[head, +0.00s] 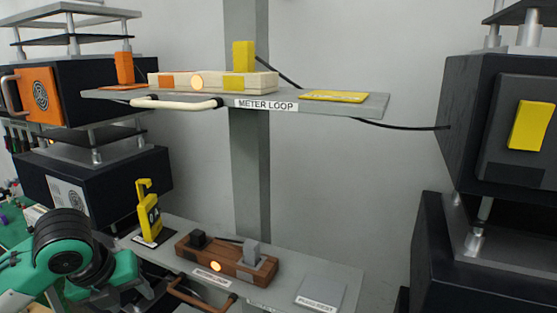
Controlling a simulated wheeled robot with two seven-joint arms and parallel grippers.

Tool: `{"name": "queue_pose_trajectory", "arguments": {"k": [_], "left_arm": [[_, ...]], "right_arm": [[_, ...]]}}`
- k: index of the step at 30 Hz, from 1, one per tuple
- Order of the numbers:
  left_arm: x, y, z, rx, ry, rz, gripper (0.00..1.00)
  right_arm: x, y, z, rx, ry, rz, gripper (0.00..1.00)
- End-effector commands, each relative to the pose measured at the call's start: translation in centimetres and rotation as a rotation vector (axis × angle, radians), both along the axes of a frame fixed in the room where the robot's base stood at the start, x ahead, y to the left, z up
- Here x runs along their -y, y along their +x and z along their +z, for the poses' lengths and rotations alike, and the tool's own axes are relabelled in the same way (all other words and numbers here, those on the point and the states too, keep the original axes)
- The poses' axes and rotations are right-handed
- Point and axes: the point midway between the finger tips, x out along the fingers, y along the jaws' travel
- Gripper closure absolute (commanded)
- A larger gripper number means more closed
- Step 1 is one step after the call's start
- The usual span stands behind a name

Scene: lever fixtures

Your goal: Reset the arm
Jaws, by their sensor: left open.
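My left arm comes in at the lower left in the head view, green with black joints. Its gripper (142,292) is open with nothing seen between its fingers, low at the left of the lower shelf (285,292). A brown handle (200,294) is on that shelf's front edge, just right of the gripper. My right gripper is out of view. No separate lever stands out clearly.
The lower shelf bears a brown block (226,257) with a lit lamp, a yellow hooked piece (149,211) and a grey pad (322,292). The upper shelf (375,104), labelled METER LOOP, bears a cream block (212,82). Dark cabinets (465,130) flank both sides.

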Motion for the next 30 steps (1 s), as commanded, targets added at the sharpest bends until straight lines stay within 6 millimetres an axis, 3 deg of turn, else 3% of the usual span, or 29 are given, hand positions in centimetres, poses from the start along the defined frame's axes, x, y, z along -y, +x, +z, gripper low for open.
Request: {"name": "queue_pose_trajectory", "arguments": {"k": [1, 3, 15, 22, 30], "left_arm": [[1.2, -0.1, -1.9, -0.013, -0.044, 0.049, 0.48], [2.4, -0.2, -3.9, -0.019, -0.104, 0.136, 0.48], [7.8, -3.2, -14.2, -0.103, -0.453, 0.718, 0.48], [9.3, -6.5, -19.3, -0.174, -0.628, 1.126, 0.48], [9.1, -11.9, -24.6, -0.229, -0.774, 1.665, 0.48]], "right_arm": [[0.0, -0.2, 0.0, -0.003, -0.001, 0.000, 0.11], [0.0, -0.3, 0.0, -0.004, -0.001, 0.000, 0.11], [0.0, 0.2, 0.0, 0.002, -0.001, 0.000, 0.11], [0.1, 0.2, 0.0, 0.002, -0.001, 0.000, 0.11], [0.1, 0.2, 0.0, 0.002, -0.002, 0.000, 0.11]]}}
